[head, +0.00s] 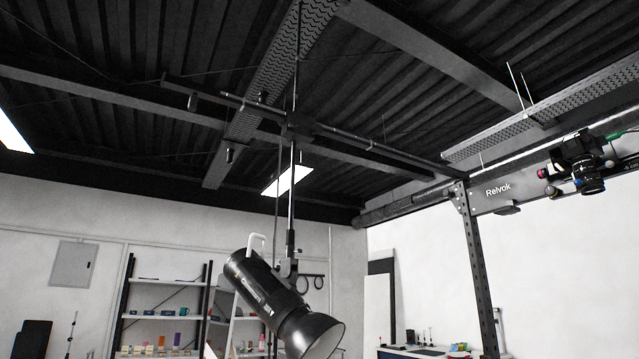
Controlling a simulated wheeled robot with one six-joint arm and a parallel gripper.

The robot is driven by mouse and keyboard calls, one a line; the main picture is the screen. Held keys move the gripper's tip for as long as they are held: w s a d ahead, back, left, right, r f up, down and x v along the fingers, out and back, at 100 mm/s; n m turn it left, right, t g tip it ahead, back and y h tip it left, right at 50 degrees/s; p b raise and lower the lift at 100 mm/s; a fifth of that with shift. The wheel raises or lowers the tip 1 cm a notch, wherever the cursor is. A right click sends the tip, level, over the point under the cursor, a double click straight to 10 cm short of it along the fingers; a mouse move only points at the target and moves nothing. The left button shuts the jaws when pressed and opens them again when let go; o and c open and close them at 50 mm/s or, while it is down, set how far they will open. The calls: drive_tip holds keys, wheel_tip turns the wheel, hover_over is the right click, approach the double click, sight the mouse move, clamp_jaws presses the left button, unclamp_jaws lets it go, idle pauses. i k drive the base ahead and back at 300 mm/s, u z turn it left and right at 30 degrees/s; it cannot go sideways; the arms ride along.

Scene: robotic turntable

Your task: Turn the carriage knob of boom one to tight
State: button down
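A black carriage (298,125) sits on a dark horizontal rail (365,143) below the ceiling. A thin vertical pole (291,195) hangs from the carriage and bears a large black studio lamp (270,290), tilted with its reflector toward the lower right. I cannot make out a separate knob on the carriage, nor how far it is turned. No label reading boom one is legible. My gripper is not in this view.
A dark gantry marked Relvok (498,189) stands at the right on a perforated post (475,265), with a camera (580,165) beside it. White shelves (165,282) stand at the back left. A workbench (415,352) is at the lower right. Perforated trays hang overhead.

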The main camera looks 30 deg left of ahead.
sight(293, 121)
drive_tip(key=k, duration=0.5)
drive_tip(key=u, duration=0.5)
drive_tip(key=i, duration=0.45)
drive_tip(key=u, duration=1)
